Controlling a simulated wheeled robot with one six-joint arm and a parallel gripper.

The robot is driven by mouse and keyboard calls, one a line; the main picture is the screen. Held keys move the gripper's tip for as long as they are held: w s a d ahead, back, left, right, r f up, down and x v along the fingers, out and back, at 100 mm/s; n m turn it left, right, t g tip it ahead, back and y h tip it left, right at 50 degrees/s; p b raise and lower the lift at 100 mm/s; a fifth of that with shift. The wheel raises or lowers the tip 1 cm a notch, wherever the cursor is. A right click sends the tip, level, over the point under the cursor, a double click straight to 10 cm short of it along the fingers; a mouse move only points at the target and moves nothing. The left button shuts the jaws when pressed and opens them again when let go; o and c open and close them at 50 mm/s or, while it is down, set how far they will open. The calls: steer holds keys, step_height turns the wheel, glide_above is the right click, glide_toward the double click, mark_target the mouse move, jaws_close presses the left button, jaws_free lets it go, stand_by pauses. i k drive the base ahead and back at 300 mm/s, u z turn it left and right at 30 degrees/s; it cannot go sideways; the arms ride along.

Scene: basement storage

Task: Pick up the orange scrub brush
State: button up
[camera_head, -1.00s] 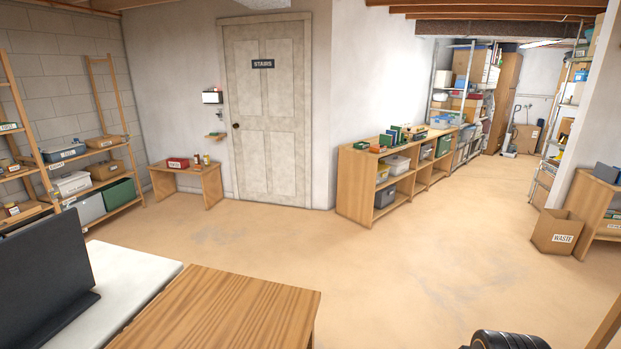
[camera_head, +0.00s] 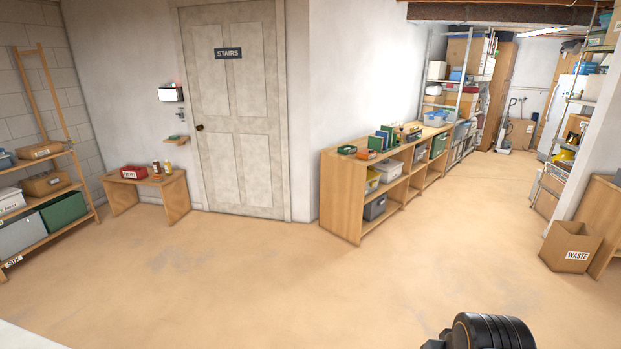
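I cannot make out an orange scrub brush for certain. A small orange thing (camera_head: 366,154) lies on top of the long low wooden shelf unit (camera_head: 343,195), near its close end, beside a green tray (camera_head: 347,149). It is too small to tell what it is. A black rounded part of my arm shows at the bottom edge, right of the middle. My gripper is not in view.
A small wooden table (camera_head: 177,198) with a red box (camera_head: 134,172) and bottles stands left of the stairs door (camera_head: 238,110). A waste box (camera_head: 570,247) stands at the right. A white surface (camera_head: 25,338) fills the bottom left corner. The floor between is clear.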

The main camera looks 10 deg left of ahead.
mark_target(158, 177)
steer(key=i, duration=2.85)
steer(key=u, duration=3)
steer(key=i, duration=6.1)
steer(key=z, duration=2.45)
